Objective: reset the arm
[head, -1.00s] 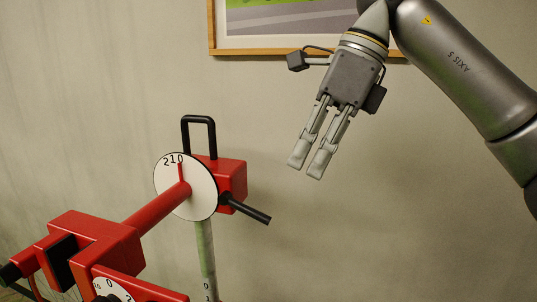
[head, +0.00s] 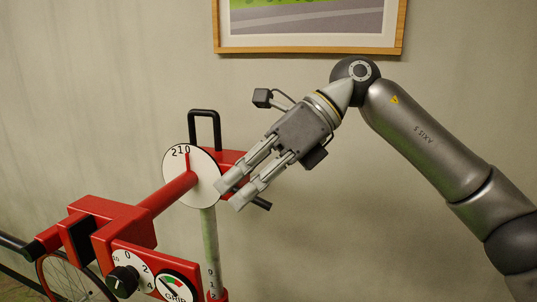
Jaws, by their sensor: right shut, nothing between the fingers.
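My right gripper (head: 232,195) reaches in from the right in the head view, pointing down and left. Its two fingers are close together with nothing between them. The fingertips overlap the right edge of the white dial disc (head: 180,166) and part of the red block (head: 235,158) behind it. I cannot tell whether they touch or only pass in front. My left gripper is not in view.
A red clamp stand (head: 118,215) with a knob, a grip gauge (head: 173,284) and a black handle (head: 204,113) fills the lower left. A bicycle wheel (head: 70,278) shows at lower left. A framed picture (head: 310,47) hangs on the wall. The lower right is mostly free.

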